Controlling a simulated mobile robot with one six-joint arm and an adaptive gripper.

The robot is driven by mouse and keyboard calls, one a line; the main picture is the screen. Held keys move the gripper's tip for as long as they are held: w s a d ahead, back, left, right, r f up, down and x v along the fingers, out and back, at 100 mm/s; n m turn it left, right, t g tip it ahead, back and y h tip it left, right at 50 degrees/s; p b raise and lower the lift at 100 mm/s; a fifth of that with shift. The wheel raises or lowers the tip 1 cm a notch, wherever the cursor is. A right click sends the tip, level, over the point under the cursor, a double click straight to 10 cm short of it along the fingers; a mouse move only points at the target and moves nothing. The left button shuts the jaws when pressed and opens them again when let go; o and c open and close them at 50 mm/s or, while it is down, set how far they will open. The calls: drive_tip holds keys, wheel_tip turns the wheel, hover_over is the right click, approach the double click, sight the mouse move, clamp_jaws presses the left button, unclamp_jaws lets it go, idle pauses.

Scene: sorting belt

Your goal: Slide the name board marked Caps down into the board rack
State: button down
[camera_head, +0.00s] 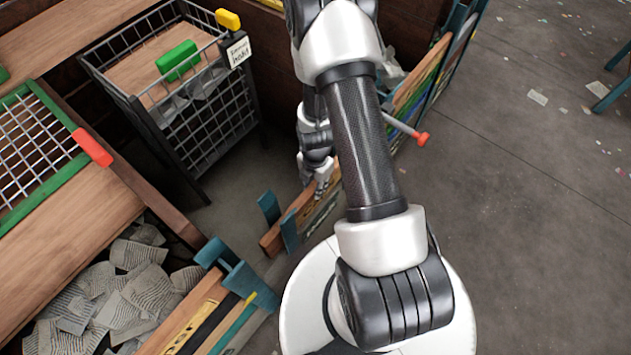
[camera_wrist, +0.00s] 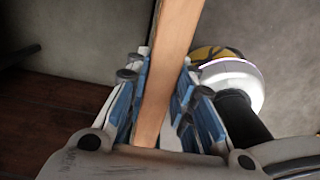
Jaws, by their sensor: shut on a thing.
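A wooden board shows edge-on in the wrist view (camera_wrist: 172,45). My gripper (camera_wrist: 163,72) is shut on it, with blue finger pads on both sides. In the head view my gripper (camera_head: 322,186) is partly hidden behind my arm. The board (camera_head: 273,241) there stands on edge at a slant, with dark and yellow markings on its face. I cannot read its name. Teal uprights (camera_head: 269,207) stand beside the board's left end. I take them for part of the board rack, but cannot tell whether the board is between them or above. The board's right part is hidden.
More boards (camera_head: 187,325) stand between teal posts (camera_head: 232,270) at lower left. Another row of boards (camera_head: 420,78) stands at upper right, with a red-ended rod (camera_head: 421,139) near it. A wire cage (camera_head: 210,140) and paper scraps (camera_head: 125,285) lie left.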

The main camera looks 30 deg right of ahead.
drive_tip(key=shift+f, duration=0.1)
idle(0.3)
drive_tip(key=shift+f, duration=0.6)
drive_tip(key=c, duration=1.3)
unclamp_jaws()
wheel_tip(320, 180, up, 12)
drive_tip(key=shift+r, duration=0.1)
